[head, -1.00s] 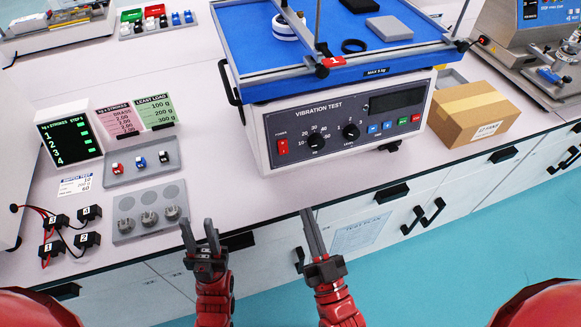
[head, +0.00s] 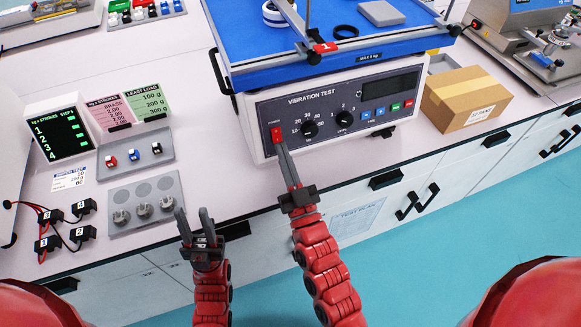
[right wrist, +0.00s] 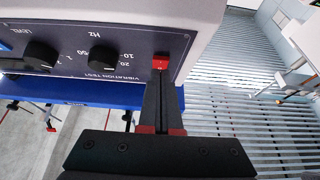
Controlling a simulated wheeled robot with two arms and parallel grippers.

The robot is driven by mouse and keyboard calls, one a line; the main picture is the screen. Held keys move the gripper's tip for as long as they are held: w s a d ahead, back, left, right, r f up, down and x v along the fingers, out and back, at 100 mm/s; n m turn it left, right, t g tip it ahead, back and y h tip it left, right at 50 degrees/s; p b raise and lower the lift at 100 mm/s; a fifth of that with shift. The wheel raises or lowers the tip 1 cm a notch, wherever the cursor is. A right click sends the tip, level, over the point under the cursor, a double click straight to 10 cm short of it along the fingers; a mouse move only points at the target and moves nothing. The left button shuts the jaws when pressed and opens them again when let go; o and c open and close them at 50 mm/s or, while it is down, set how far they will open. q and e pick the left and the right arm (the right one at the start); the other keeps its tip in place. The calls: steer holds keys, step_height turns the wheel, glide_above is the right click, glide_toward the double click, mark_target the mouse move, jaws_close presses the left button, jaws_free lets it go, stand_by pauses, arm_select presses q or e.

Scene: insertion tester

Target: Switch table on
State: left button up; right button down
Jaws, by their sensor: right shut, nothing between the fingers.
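The vibration test table has a dark front panel (head: 330,112) under its blue top plate (head: 345,68). The red power switch (head: 276,134) sits at the panel's left end. It also shows in the right wrist view (right wrist: 160,61). My right gripper (head: 281,147) is shut and empty, its fingertips at the lower part of the switch. In the right wrist view the tips (right wrist: 160,78) meet the switch's edge; I cannot tell whether they press it. Which way the rocker is tipped is not readable. My left gripper (head: 194,214) is open and empty at the counter's front edge.
Knobs (head: 309,129) and small coloured buttons sit right of the switch. A cardboard box (head: 462,100) stands right of the tester. A grey tray with round weights (head: 143,207), a switch block (head: 134,157) and wired black clips (head: 52,228) lie to the left.

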steer(key=shift+w+a+f, duration=0.1)
steer(key=shift+w, duration=0.2)
steer(key=f+b, duration=0.1)
steer(key=b, duration=0.2)
steer(key=shift+w+a+f+t, duration=0.15)
steer(key=shift+w+f+t, duration=0.2)
steer(key=shift+w+t, duration=0.05)
steer(key=shift+s+r+p, duration=0.1)
steer(key=shift+r+p, duration=0.35)
steer(key=shift+r, duration=0.1)
